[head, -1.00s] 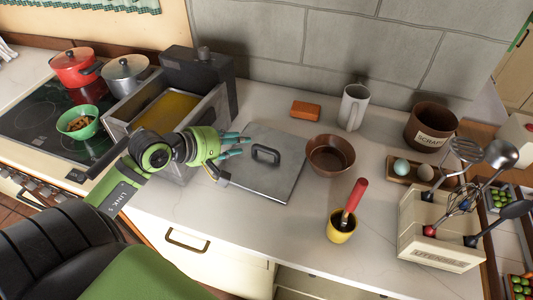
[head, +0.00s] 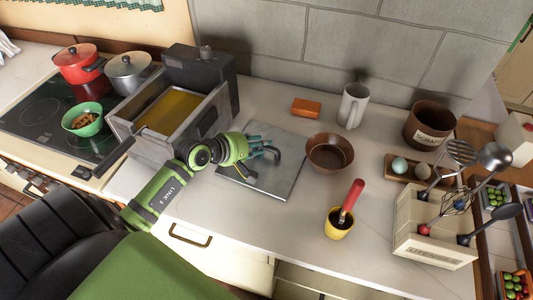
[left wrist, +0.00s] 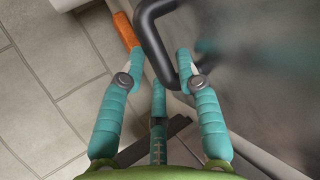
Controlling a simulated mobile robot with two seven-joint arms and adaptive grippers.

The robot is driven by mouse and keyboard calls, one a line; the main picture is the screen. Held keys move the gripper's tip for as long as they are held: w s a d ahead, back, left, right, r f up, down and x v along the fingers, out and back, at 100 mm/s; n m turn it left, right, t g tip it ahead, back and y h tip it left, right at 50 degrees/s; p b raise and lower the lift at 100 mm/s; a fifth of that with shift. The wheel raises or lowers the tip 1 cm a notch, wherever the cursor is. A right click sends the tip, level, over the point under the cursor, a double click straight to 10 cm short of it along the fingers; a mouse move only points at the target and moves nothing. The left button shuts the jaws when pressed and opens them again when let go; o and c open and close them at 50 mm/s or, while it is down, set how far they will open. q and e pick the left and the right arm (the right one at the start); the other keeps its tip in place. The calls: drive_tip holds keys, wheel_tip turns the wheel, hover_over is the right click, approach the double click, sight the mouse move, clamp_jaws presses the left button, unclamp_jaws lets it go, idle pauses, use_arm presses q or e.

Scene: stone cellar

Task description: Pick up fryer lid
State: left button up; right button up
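The fryer lid (head: 288,178) is a flat grey metal plate lying on the counter right of the fryer (head: 183,115). Its dark bent handle (left wrist: 152,32) shows in the left wrist view, where the lid's grey surface (left wrist: 265,65) fills the right side. My left gripper (head: 264,147) is over the lid at the handle, which it partly hides in the head view. Its teal fingers (left wrist: 158,72) are spread apart, with the handle's near end between their tips. Whether any finger touches the handle I cannot tell. My right gripper is not in view.
A brown bowl (head: 330,152) stands close to the lid's right. An orange block (head: 306,108) and a grey mug (head: 353,106) are behind it. A yellow cup (head: 339,223) with a red-handled tool stands in front right. A utensil holder (head: 430,235) is farther right.

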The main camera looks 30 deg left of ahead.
use_arm(q)
drive_tip(key=shift+c, duration=0.4)
clamp_jaws()
drive_tip(key=shift+r, duration=0.1)
